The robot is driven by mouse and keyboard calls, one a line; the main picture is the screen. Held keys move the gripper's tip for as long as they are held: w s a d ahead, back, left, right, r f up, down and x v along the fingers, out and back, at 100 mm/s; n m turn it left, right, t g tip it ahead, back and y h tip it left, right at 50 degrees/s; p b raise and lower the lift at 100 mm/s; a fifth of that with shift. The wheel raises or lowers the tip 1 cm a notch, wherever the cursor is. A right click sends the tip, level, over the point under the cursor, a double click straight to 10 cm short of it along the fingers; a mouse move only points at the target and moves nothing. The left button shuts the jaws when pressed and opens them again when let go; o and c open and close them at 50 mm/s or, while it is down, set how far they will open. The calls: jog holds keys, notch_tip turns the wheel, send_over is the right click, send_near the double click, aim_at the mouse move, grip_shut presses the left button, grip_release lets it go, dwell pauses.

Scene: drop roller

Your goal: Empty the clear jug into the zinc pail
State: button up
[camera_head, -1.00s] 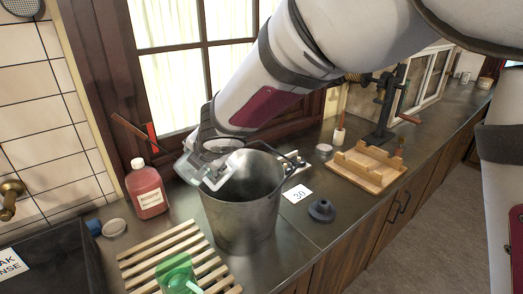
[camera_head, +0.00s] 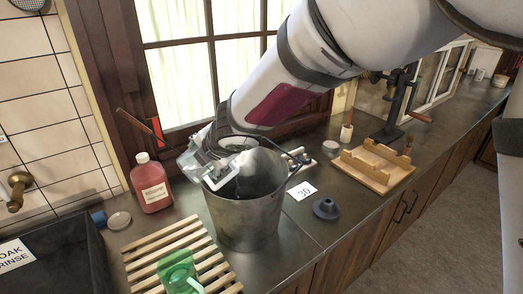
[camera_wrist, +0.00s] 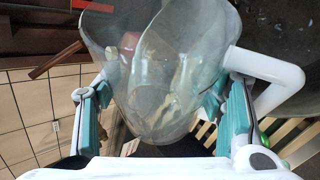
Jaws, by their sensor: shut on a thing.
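My gripper (camera_head: 218,172) is shut on the clear jug (camera_wrist: 155,80), which sits between the two fingers in the wrist view. The jug is see-through, with a white handle (camera_wrist: 268,68) on the right; I cannot tell its contents. In the head view my gripper hides most of the jug. The zinc pail (camera_head: 243,220) stands upright on the counter. My gripper is over the left part of its rim. The pail's inside is dark, and I cannot tell whether it holds anything.
A slatted wooden rack (camera_head: 163,251) with a green jug (camera_head: 178,270) is in front left of the pail. A red bottle (camera_head: 151,184) stands left. A 30 card (camera_head: 302,190), a dark round piece (camera_head: 326,208) and a wooden holder (camera_head: 374,168) are right. A dark sink (camera_head: 62,255) is far left.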

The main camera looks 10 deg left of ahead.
jog(key=shift+f+m+g+y, duration=0.15)
jog(key=shift+m+g+y, duration=0.25)
jog(key=shift+y, duration=0.2)
dwell(1.4)
